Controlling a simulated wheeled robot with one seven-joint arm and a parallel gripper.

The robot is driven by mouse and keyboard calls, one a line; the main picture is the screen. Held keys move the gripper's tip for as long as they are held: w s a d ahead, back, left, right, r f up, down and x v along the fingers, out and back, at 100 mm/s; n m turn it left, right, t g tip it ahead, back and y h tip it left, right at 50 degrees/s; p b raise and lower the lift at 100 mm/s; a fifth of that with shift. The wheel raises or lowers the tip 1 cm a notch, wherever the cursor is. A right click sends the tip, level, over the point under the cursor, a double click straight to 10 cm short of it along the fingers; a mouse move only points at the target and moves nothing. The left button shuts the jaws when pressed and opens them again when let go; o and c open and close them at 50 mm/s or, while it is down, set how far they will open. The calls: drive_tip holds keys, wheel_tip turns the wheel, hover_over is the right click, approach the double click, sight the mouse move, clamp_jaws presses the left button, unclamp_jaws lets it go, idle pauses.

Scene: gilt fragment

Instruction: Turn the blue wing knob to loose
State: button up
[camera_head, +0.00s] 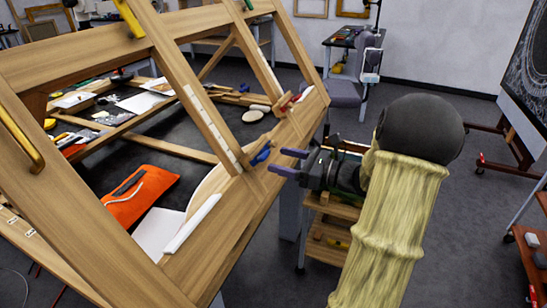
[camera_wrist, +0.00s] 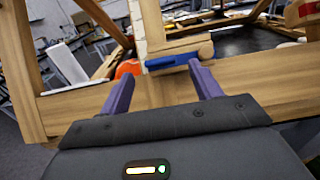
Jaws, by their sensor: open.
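The blue wing knob (camera_head: 262,155) sits on the sloping wooden frame (camera_head: 232,235), near the foot of a slat. In the wrist view the blue wing knob (camera_wrist: 173,62) shows as a long blue bar lying nearly level against the wood. My gripper (camera_head: 279,162) is open and just to the right of the knob in the head view. In the wrist view its two purple fingers (camera_wrist: 163,84) are spread apart, with the knob ahead between and slightly beyond their tips. Nothing is held between them. I cannot tell whether a finger touches the knob.
A red knob (camera_head: 285,104) sits farther along the frame. A white strip (camera_head: 192,222) lies on the near beam. An orange pouch (camera_head: 140,193) lies on the dark tabletop behind the frame. A wooden cart (camera_head: 326,245) stands below my arm.

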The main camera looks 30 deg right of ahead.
sight(263, 157)
drive_tip(key=shift+x, duration=1.65)
drive_tip(key=c, duration=1)
